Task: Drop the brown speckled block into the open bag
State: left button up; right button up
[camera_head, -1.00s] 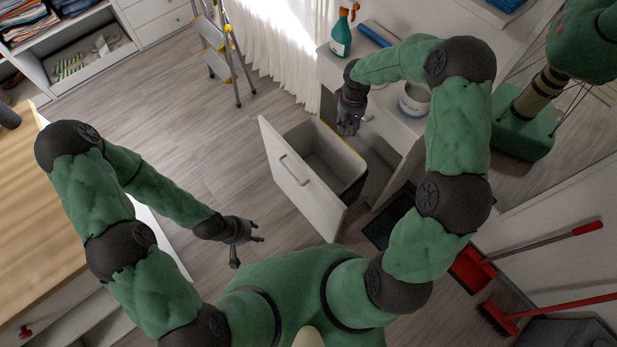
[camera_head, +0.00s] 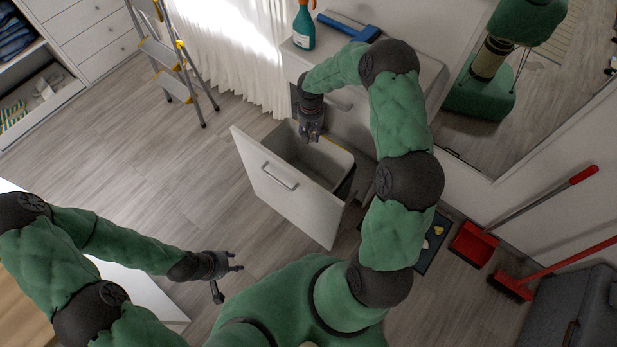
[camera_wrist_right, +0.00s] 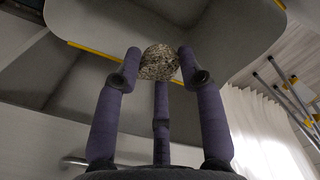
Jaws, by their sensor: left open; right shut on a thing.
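My right gripper (camera_head: 310,137) is over the back part of a grey bin (camera_head: 328,162) in a pulled-out white drawer (camera_head: 283,186). In the right wrist view, its three fingers (camera_wrist_right: 158,72) are shut on the brown speckled block (camera_wrist_right: 158,62), held at the fingertips with the bin's opening beyond. The block is not distinguishable in the head view. I cannot make out a separate bag; the open container is the bin with yellow at its rim. My left gripper (camera_head: 236,262) is open and empty, low to the left of the drawer.
A spray bottle (camera_head: 304,26) and a blue-handled tool (camera_head: 347,27) are on the white counter behind. A stepladder (camera_head: 170,62) stands at the back left. A red dustpan (camera_head: 473,243), a red broom (camera_head: 511,284) and a dark tray (camera_head: 433,245) are at the right. Floor left of the drawer is clear.

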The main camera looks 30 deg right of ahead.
jog(key=shift+f+b, duration=0.85)
jog(key=shift+f, duration=0.85)
jog(key=o, duration=1.1)
jog(key=shift+r, duration=0.1)
notch_tip(320, 180, up, 12)
jog(key=shift+f, duration=0.1)
